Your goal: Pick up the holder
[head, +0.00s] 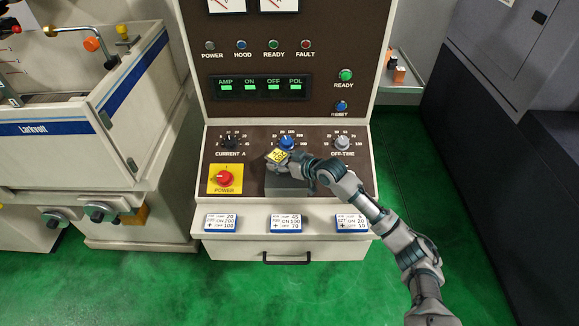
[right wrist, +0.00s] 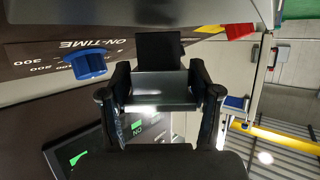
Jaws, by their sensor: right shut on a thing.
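The holder (right wrist: 160,88) shows in the right wrist view as a grey metal block with a dark square part (right wrist: 160,47) beyond it. My right gripper (right wrist: 165,98) is shut on it, with one finger along each side. In the head view my right gripper (head: 300,165) is over the middle of the console, just below the blue ON-TIME knob (head: 287,142). My left gripper is not in view.
The console's red POWER button (head: 225,178) on a yellow plate is to the left. The OFF-TIME knob (head: 342,143) is to the right. Three label cards (head: 221,223) lie along the front ledge. A white machine tank (head: 60,150) stands at far left.

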